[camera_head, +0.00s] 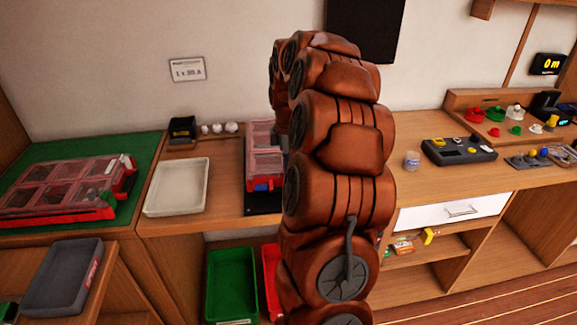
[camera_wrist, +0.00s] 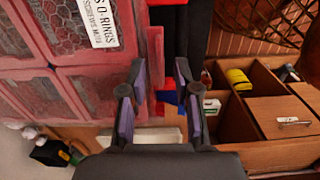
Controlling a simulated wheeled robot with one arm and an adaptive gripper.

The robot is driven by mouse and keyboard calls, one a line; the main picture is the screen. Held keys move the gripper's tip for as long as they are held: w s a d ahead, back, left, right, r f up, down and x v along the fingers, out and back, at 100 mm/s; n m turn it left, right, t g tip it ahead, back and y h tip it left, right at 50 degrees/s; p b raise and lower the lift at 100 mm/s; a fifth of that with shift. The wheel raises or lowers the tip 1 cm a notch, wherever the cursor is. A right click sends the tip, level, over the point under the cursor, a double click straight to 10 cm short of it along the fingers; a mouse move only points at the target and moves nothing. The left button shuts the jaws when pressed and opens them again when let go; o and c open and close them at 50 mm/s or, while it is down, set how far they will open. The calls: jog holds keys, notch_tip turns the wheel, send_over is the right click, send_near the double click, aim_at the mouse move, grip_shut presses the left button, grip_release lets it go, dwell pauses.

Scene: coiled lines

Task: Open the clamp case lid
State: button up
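A red case (camera_head: 262,172) with a clear pinkish lid stands mid-bench on a black mat (camera_head: 263,204), partly hidden by my arm. Its lid looks shut. A second red case (camera_head: 62,188) with a clear compartment lid, also shut, lies at the left. I cannot read which is the clamp case. The wrist view shows a red-framed clear lid (camera_wrist: 72,82) close up at the left, with a label reading "O-RINGS". My gripper (camera_wrist: 160,68) is open beside it, a narrow red piece (camera_wrist: 155,55) showing between the fingers; contact is unclear. My arm hides the gripper in the head view.
A green mat (camera_head: 140,150) lies under the left case. A white tray (camera_head: 178,187) sits between the cases. A green bin (camera_head: 231,285) stands below. Right of my arm are a small cup (camera_head: 412,160) and a grey device (camera_head: 459,151). A grey bin (camera_head: 62,278) is front left.

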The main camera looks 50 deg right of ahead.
jog(key=shift+c, duration=0.3)
grip_shut()
dwell(0.4)
